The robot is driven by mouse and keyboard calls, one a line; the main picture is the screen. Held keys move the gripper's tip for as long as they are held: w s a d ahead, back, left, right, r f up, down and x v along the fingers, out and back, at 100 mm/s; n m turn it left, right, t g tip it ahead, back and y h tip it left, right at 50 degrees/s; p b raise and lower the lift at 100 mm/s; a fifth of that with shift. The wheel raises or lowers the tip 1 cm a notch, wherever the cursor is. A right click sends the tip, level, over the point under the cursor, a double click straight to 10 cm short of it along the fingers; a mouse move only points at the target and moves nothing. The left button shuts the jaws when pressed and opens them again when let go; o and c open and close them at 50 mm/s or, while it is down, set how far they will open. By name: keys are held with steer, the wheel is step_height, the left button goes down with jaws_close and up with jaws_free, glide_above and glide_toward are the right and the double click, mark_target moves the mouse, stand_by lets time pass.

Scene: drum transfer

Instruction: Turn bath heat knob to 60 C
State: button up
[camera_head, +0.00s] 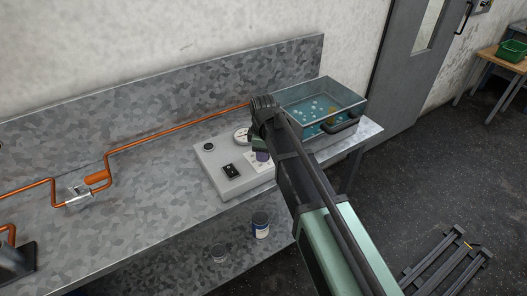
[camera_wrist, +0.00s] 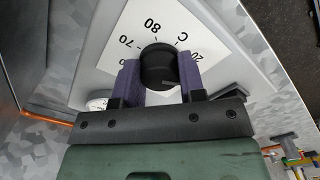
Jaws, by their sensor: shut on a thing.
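The black bath heat knob (camera_wrist: 158,66) sits on a white dial plate (camera_wrist: 122,28) in the wrist view. The numbers 80, 70, 60 and 20 and a letter C show on the plate. My gripper (camera_wrist: 160,78) is shut on the knob, with one purple finger pad on each side of it. The knob's pointer mark is not clear, so I cannot tell its setting. In the head view my gripper (camera_head: 261,156) is at the grey control box (camera_head: 210,170), and my arm hides part of the box and the knob.
A glass water bath (camera_head: 345,97) with bubbling water stands to the right of the control box. A black rocker switch (camera_head: 231,171) and a round gauge (camera_head: 241,135) are on the box. A copper pipe with an orange-handled valve (camera_head: 97,178) runs along the bench. Small jars (camera_head: 261,226) stand on the lower shelf.

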steer(key=m, duration=0.4)
steer(key=shift+m, duration=0.4)
steer(key=m, duration=0.3)
steer(key=shift+m, duration=0.3)
steer(key=m, duration=1.2)
steer(key=shift+m, duration=0.3)
steer(key=m, duration=0.3)
steer(key=shift+m, duration=0.4)
steer(key=m, duration=0.3)
steer(key=shift+m, duration=2)
